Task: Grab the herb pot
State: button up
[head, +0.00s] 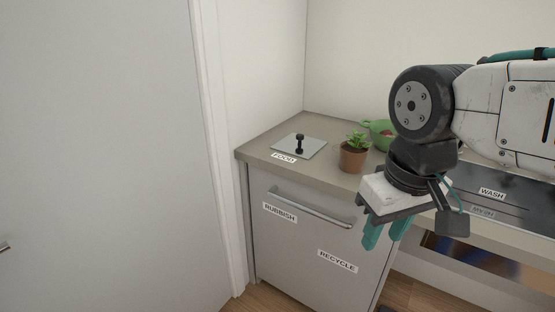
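The herb pot (354,157) is a brown pot with a green leafy plant. It stands upright on the counter, to the right of the FOOD plate. My gripper (383,239) hangs below and right of the pot in the picture, with its teal fingers pointing down in front of the counter's front edge. The fingers are apart, nothing shows between them, and the gripper does not touch the pot.
A green bowl (369,125) with something reddish in it stands behind the pot, partly hidden by my arm. A metal plate with a black knob (299,145) lies at left. A bar handle (310,207) sticks out from the cabinet front. A dark WASH panel (510,205) is at right.

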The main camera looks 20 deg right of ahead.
aim_at(353, 154)
jog(key=u, duration=1.1)
jog(key=i, duration=0.95)
jog(key=z, duration=3.3)
